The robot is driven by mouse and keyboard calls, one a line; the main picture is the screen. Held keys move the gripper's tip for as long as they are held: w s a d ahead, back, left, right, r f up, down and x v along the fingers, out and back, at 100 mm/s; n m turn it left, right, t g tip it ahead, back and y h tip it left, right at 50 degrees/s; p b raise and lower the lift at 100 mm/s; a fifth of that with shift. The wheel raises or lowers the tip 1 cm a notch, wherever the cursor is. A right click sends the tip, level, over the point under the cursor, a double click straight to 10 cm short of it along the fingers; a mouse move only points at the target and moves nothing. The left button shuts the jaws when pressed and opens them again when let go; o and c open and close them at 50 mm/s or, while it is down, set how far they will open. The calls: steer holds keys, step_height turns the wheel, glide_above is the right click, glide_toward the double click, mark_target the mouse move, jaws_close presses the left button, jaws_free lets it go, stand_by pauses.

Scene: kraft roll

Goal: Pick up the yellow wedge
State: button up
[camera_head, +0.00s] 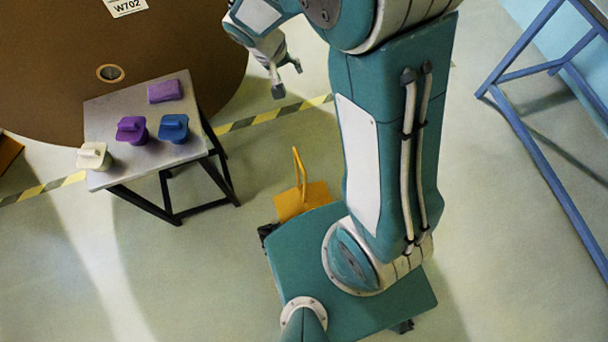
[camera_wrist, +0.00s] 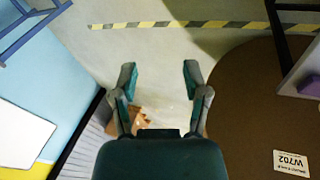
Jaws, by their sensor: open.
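A pale cream-yellow piece (camera_head: 94,156) with a raised top sits at the near left corner of the small grey table (camera_head: 112,112). A stronger yellow-orange piece (camera_head: 303,201) with an upright loop shows low down against my body; I cannot tell whether it is loose or a wedge. My gripper (camera_head: 288,79) is open and empty, up to the right of the table and apart from everything on it. In the wrist view my gripper (camera_wrist: 160,76) has bare floor between its fingers.
The table also holds a flat purple block (camera_head: 165,91), a purple piece (camera_head: 132,130) and a blue piece (camera_head: 174,128). A large brown roll (camera_head: 50,60) stands behind it. A blue frame (camera_head: 550,170) is at the right.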

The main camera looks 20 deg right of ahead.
steer(key=w+a+f+g+h, duration=0.1)
steer(key=a+f, duration=0.1)
steer(key=f, duration=0.7)
steer(key=w+a+f+h, duration=0.1)
steer(key=a+f, duration=0.1)
steer(key=f, duration=0.7)
steer(key=n, duration=0.2)
glide_toward(302, 168)
steer(key=a, duration=0.1)
steer(key=shift+h, duration=0.4)
steer(key=x, duration=1.1)
steer(key=shift+s+f, duration=0.15)
jaws_close()
